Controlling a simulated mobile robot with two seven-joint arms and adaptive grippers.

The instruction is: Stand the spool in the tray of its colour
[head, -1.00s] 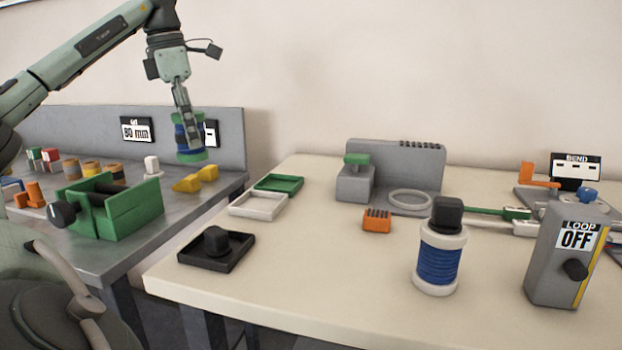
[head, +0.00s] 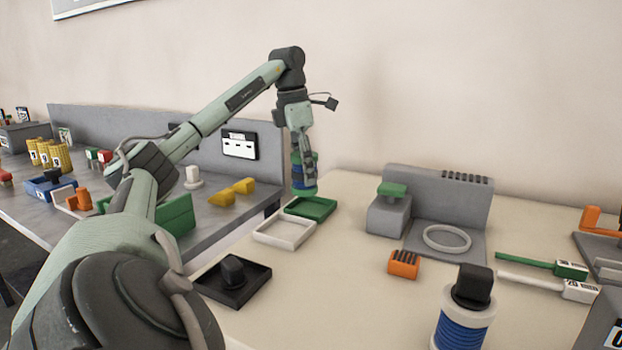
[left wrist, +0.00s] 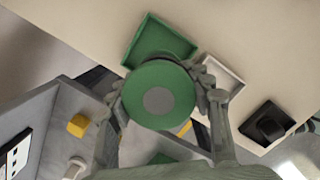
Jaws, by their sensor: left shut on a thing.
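My left gripper (head: 305,168) is shut on a spool (head: 299,190) with green flanges and a blue winding. The spool hangs upright at the back left edge of the cream table, beside the green tray (head: 311,208). In the left wrist view the spool's green top (left wrist: 160,94) sits between the fingers and overlaps the near edge of the green tray (left wrist: 150,38). The green tray is empty where it shows. The white tray (head: 284,243) is empty. The black tray (head: 206,282) holds a black block-like piece (head: 232,270). My right gripper is not in view.
A white-and-blue spool with a black cap (head: 463,318) stands at the front right. A grey fixture (head: 436,200) with a ring (head: 447,238) and an orange block (head: 403,264) stand right of the trays. The grey bench (head: 235,218) at left holds yellow pieces (head: 232,192).

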